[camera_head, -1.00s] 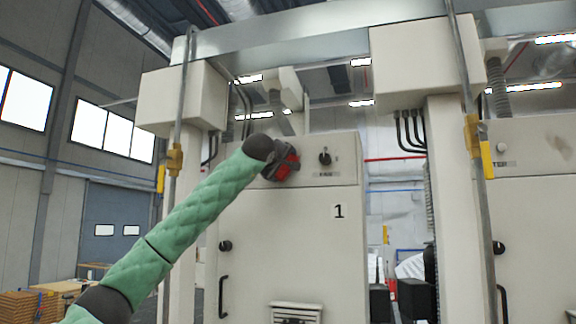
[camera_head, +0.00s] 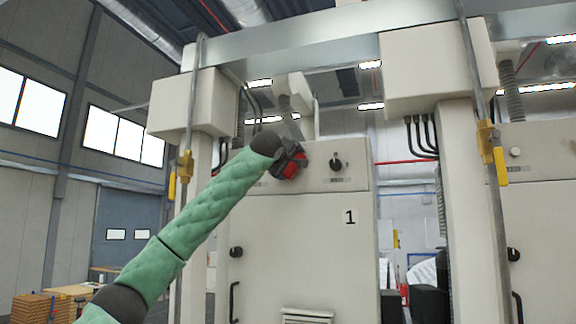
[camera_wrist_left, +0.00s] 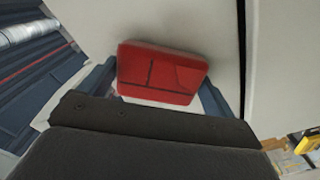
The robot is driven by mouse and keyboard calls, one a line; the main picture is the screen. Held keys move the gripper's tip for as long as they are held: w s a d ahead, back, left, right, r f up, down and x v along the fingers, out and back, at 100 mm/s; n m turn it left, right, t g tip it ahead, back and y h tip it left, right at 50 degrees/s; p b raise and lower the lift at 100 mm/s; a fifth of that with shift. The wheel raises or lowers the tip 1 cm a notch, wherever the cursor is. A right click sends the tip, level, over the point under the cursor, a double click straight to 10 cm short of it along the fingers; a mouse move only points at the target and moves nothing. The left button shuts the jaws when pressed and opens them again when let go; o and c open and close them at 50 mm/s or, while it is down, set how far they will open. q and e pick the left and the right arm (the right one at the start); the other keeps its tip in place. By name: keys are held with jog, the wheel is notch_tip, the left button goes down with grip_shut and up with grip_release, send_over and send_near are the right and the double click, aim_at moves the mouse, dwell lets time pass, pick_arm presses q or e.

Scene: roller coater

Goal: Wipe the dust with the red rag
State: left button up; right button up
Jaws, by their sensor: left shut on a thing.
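The red rag (camera_wrist_left: 165,72) is a folded red pad, held between the fingers of my left gripper (camera_head: 295,163). The left gripper is shut on it, and the rag also shows as a small red patch in the head view (camera_head: 293,168). My left arm reaches up to the upper front of the beige cabinet marked 1 (camera_head: 290,240), left of its black knob. The rag is at or very close to the panel; I cannot tell whether it touches. No dust shows clearly on the panel, and the gripper hides part of it. My right gripper is not in view.
A black knob (camera_head: 336,163) sticks out just right of the gripper. Vertical pipes with yellow fittings (camera_head: 486,142) stand at both sides. A second beige cabinet (camera_head: 545,230) is at the right. Wooden pallets (camera_head: 35,307) lie far left.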

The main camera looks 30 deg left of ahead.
aim_at(313, 163)
pick_arm(q)
jog(key=shift+w+d, duration=0.3)
jog(key=shift+d, duration=0.85)
jog(key=shift+w+d, duration=0.25)
jog(key=shift+d, duration=0.95)
jog(key=shift+w+d, duration=0.3)
jog(key=shift+d, duration=0.85)
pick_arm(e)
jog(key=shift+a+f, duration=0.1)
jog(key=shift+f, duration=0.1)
pick_arm(q)
jog(key=shift+a, duration=0.1)
jog(key=shift+s+a, duration=0.25)
jog(key=shift+a, duration=0.7)
jog(key=shift+s+a, duration=0.2)
jog(key=shift+a, duration=0.7)
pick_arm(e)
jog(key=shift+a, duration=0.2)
pick_arm(q)
jog(key=shift+a, duration=0.1)
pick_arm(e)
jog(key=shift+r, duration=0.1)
